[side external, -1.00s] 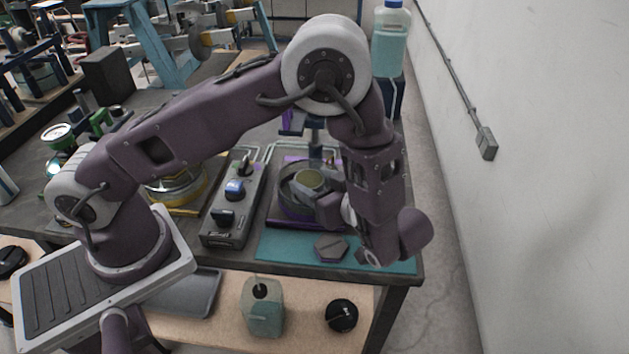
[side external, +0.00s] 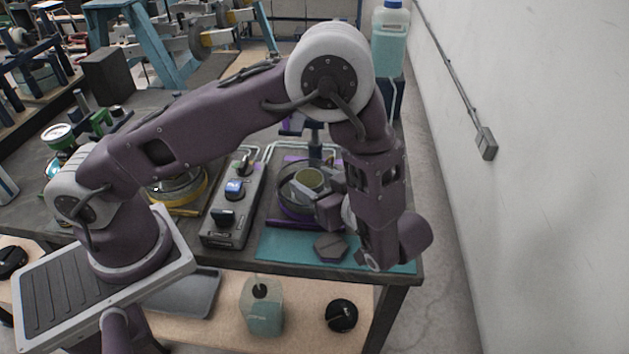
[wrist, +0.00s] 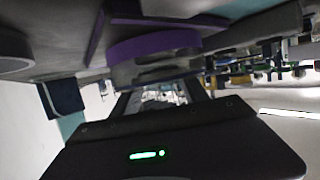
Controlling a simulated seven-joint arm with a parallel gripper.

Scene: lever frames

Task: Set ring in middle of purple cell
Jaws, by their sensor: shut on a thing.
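The purple cell (side external: 290,225) is on the dark bench, with its purple edge and a wide dark round rim around its middle. An olive-grey ring (side external: 309,181) is at the cell, inside the outline of that round rim as seen from the side. Whether it rests on the cell or hangs above it, I cannot tell. My gripper (side external: 328,200) is at the ring's right side, shut on it; its fingertips are mostly hidden. In the wrist view a curved purple band (wrist: 155,43) of the cell lies close ahead of my gripper.
A grey control box (side external: 232,205) with several knobs stands left of the cell. A yellow-edged round fixture (side external: 180,205) is further left. A teal mat (side external: 285,247) with a dark hexagonal piece (side external: 331,247) lies in front. A bottle (side external: 391,40) stands behind.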

